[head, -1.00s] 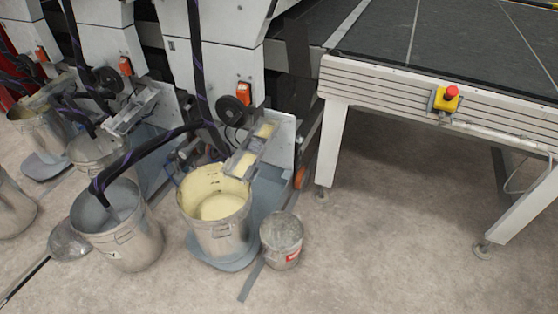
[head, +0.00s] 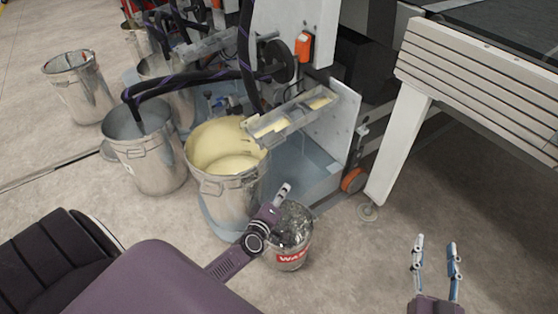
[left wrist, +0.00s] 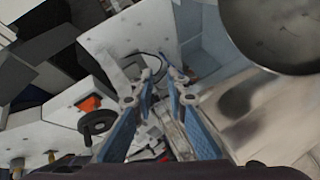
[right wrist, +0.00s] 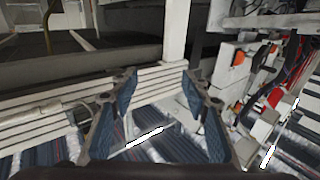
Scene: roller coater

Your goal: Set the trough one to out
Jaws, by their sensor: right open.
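The nearest trough, a clear and metal tray (head: 290,118) with pale yellow liquid in it, juts from the white side plate of the nearest coater unit, its front end over the bucket of yellow liquid (head: 226,175). Which trough counts as number one I cannot tell. My left gripper (head: 284,192) is in front of and below the trough, apart from it, above the small can. In the left wrist view (left wrist: 161,78) its fingers are apart, with nothing between them. My right gripper (head: 434,245) is open and empty over the floor at lower right.
The small can (head: 290,258) stands on the floor beside the yellow bucket. A metal bucket (head: 145,150) with a black hose stands to its left. An orange switch (head: 304,45) and black handwheel (head: 279,60) sit above the trough. A conveyor leg (head: 398,145) stands at right.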

